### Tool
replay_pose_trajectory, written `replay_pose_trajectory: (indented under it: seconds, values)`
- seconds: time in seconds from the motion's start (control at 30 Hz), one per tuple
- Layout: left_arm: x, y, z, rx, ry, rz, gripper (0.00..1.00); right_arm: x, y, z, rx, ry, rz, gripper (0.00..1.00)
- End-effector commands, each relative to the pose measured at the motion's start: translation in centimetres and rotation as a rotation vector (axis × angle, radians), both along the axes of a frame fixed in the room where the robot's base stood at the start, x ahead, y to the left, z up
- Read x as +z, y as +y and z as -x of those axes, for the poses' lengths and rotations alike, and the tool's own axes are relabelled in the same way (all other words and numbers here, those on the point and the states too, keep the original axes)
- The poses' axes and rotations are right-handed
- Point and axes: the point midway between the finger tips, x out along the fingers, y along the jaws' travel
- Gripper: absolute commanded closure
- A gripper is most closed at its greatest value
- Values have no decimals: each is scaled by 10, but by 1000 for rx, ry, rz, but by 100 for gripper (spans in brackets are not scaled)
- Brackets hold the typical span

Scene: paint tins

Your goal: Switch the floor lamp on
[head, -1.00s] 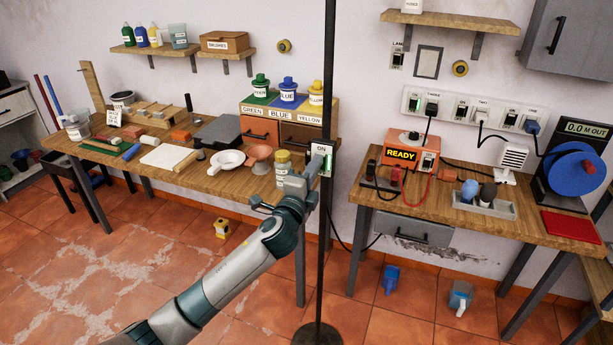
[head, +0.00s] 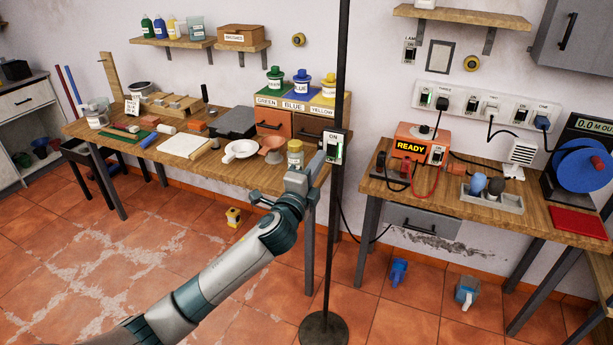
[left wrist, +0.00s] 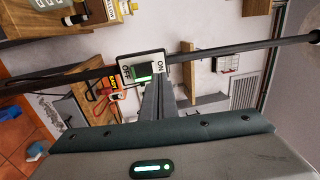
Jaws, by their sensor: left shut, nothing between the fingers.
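The floor lamp's black pole (head: 330,230) stands upright on a round base (head: 324,328) in front of the workbench. Its top is out of view. A white switch plate (head: 334,137) on the pole has an ON label at its top and a dark rocker with a green patch. In the left wrist view the plate (left wrist: 154,60) shows ON at the right and OFF at the left, with the green patch (left wrist: 143,79) along the rocker. My left gripper (head: 316,166) is shut and empty, its tips close beside the switch. I cannot tell whether they touch it. My right gripper is out of view.
Behind the pole is a workbench (head: 200,168) with paint tins, a white pan and tools. A second bench (head: 470,205) at the right holds an orange READY box (head: 420,145). A cable hangs behind the pole. The tiled floor at the left is mostly clear.

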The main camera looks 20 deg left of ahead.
Motion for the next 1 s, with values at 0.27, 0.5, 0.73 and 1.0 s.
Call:
replay_pose_trajectory:
  seconds: [0.27,0.5,0.73,1.0]
  values:
    - [2,1,35,-2,-1,0,100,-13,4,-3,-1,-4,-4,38]
    - [8,2,65,-1,-1,0,100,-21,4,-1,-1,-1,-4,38]
    - [11,3,75,0,0,-1,100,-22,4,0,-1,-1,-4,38]
    - [11,3,75,0,0,-1,100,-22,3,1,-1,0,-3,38]
